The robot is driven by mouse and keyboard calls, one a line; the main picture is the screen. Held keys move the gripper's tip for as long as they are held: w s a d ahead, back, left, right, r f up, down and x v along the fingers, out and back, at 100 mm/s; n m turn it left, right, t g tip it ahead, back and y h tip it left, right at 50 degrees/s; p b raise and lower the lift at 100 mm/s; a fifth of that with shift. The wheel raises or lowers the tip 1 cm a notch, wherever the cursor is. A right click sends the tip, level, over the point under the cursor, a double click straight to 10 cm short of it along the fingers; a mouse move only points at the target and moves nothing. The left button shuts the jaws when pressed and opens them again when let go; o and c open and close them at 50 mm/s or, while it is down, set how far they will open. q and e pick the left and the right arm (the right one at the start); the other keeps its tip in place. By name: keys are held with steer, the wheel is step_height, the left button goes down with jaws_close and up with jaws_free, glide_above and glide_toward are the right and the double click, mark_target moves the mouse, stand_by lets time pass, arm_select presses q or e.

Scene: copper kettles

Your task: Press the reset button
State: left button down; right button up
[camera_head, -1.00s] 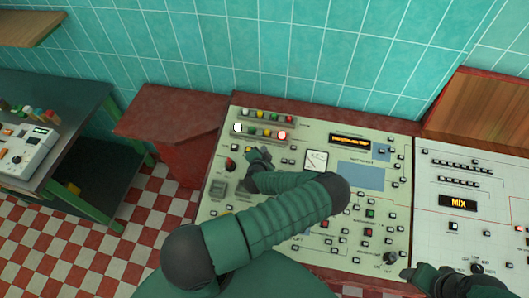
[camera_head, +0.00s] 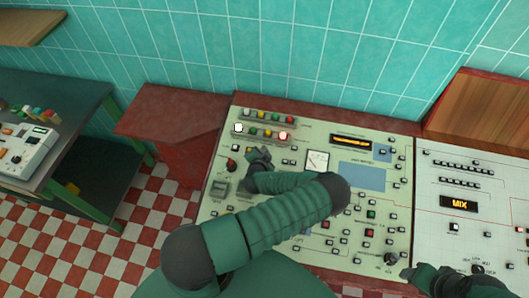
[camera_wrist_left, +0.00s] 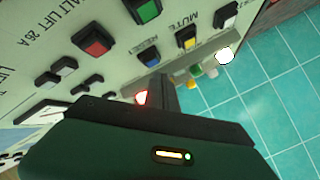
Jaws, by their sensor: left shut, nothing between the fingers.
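The reset button is a blue button (camera_wrist_left: 149,56) beside a small label that seems to read RESET in the left wrist view. My left gripper (camera_wrist_left: 160,92) is shut and empty, its dark fingertips close to that button; I cannot tell whether they touch it. In the head view my left gripper (camera_head: 259,155) is over the upper left of the pale control panel (camera_head: 205,210), and the reset button cannot be made out there. My right gripper (camera_head: 408,272) is at the lower right, over the panel's front edge; its jaws are too dark to read.
A teal tiled wall (camera_head: 290,50) stands behind.

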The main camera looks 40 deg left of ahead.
arm_select(q)
steer(key=shift+a+f, duration=0.1)
steer(key=shift+a, duration=0.05)
steer(key=shift+f, duration=0.2)
steer(key=shift+f+b, duration=0.15)
steer(key=shift+b, duration=0.25)
steer(key=shift+w+f+b, duration=0.1)
steer(key=shift+f+b, duration=0.25)
steer(key=shift+r, duration=0.15)
stand_by(0.4)
steer(key=shift+r+p, duration=0.65)
